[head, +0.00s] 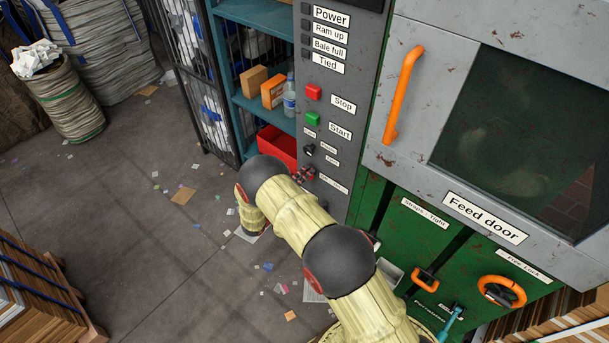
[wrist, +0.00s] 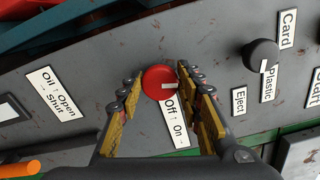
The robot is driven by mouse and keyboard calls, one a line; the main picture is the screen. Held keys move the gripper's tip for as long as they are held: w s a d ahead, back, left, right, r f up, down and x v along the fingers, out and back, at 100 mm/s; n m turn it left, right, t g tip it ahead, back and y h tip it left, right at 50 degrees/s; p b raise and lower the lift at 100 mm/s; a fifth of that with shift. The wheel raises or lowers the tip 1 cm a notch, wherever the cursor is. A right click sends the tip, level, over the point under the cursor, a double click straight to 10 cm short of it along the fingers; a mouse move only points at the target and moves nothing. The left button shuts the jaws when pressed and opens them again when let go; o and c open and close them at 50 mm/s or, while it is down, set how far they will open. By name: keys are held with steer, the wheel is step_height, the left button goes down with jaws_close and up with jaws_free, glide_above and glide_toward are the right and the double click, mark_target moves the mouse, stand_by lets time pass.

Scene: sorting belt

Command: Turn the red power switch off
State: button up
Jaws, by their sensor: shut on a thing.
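The red power switch (wrist: 159,82) is a round knob on the grey control panel, with a white pointer mark toward the right in the wrist view. A white label (wrist: 175,121) reading Off and On with arrows sits just below it. My gripper (wrist: 160,78) has its yellow-padded fingers on either side of the knob, shut on it. In the head view my gripper (head: 303,174) is at the panel's lower part, and it and the arm largely hide the switch.
A black selector knob (wrist: 261,54) with Card and Plastic labels is to the right in the wrist view. Red stop (head: 313,92) and green start (head: 312,118) buttons are above on the panel. A red bin (head: 277,147) stands on the shelf to the left.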

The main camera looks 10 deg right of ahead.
steer(key=shift+a+n, duration=0.1)
steer(key=shift+n, duration=1.2)
steer(key=o, duration=1.1)
steer(key=shift+f, duration=0.1)
steer(key=shift+o, duration=0.2)
steer(key=v, duration=1.2)
steer(key=shift+w, duration=0.1)
